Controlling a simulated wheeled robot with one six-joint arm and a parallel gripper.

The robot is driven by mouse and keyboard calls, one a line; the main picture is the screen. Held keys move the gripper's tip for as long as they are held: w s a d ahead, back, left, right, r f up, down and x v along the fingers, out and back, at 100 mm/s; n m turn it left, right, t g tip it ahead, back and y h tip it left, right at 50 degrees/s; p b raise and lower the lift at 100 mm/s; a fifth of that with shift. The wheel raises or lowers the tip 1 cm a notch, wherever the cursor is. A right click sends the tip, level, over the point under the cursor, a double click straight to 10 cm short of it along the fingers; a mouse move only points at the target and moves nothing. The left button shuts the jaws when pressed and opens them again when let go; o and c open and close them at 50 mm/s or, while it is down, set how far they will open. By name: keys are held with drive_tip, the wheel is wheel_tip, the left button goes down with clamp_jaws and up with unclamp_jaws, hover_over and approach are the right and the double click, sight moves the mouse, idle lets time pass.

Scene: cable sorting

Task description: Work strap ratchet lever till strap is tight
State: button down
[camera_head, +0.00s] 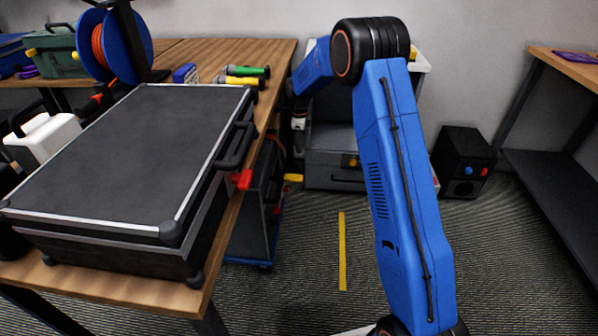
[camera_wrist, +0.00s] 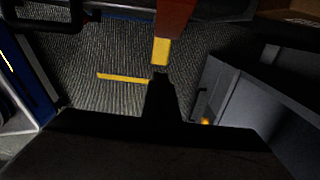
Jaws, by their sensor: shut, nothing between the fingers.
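My gripper (camera_wrist: 160,77) is shut and empty in the wrist view, a dark shape pointing up from the bottom edge. Just beyond its tip is a red-brown bar with a yellow end (camera_wrist: 161,52), which may be the ratchet lever; I cannot tell whether they touch. In the head view a yellow tab (camera_head: 293,178) sticks out beside the dark cart (camera_head: 252,222) under the table edge; it may be the same part. The strap and ratchet body are not clearly visible.
A large black case (camera_head: 130,150) lies on the wooden table (camera_head: 185,50). A grey case (camera_head: 325,178) stands by the wall and shows in the wrist view (camera_wrist: 240,90). A black speaker-like box (camera_head: 463,160) and a shelf (camera_head: 560,180) are right. Open floor has a yellow strip (camera_head: 342,250).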

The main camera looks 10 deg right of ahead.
sight(302, 181)
wheel_tip(302, 181, down, 14)
idle(0.7)
drive_tip(key=shift+d+f, duration=0.1)
drive_tip(key=shift+d, duration=0.05)
idle(0.4)
drive_tip(key=shift+s+d+f+y, duration=0.15)
drive_tip(key=shift+f+y, duration=0.15)
drive_tip(key=shift+y, duration=0.3)
drive_tip(key=shift+d+f+t+y, duration=0.15)
drive_tip(key=shift+f+t+y, duration=0.35)
drive_tip(key=shift+f+y, duration=0.3)
drive_tip(key=shift+s+d+f, duration=0.1)
drive_tip(key=shift+f, duration=1.6)
drive_tip(key=s+d+r, duration=0.2)
drive_tip(key=d+r, duration=0.6)
drive_tip(key=r, duration=0.3)
drive_tip(key=shift+s+r, duration=0.25)
drive_tip(key=shift+r, duration=0.1)
